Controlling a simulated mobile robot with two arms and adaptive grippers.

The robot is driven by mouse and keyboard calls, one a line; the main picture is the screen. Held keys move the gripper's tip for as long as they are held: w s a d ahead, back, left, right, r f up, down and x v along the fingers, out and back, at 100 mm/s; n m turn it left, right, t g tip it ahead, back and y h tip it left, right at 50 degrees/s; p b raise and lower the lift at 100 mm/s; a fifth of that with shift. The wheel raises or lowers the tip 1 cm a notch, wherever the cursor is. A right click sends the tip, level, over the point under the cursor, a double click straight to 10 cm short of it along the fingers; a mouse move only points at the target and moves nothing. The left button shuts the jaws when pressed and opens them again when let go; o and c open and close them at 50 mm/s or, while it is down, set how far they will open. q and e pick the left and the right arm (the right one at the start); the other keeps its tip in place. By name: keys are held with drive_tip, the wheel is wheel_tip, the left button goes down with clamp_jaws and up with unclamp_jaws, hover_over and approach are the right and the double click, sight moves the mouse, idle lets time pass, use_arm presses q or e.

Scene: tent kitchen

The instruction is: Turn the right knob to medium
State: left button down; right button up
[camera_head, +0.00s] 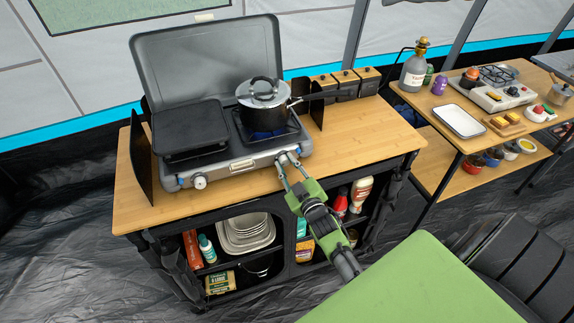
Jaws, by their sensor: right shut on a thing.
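A grey two-burner camping stove (240,171) with its lid up stands on the wooden cabinet top. Its left knob (199,181) shows clearly on the front panel. The right knob is at the right end of that panel, mostly hidden by my right gripper (288,160). That gripper reaches up from below and is shut on the right knob. The knob's exact angle is too small to tell. My left gripper is not in view.
A black griddle (190,127) covers the left burner. The pot's handle points right, toward several wooden-lidded canisters (345,84). Dark windscreens stand at both stove sides. Shelves with dishes (245,233) and bottles are below. A second table (462,139) stands right.

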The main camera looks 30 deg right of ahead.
idle(0.3)
drive_tip(key=o, duration=1.1)
drive_tip(key=shift+s, duration=0.1)
drive_tip(key=s+a, duration=0.2)
drive_tip(key=s, duration=0.9)
drive_tip(key=shift+s+a+r, duration=0.2)
drive_tip(key=shift+s, duration=0.1)
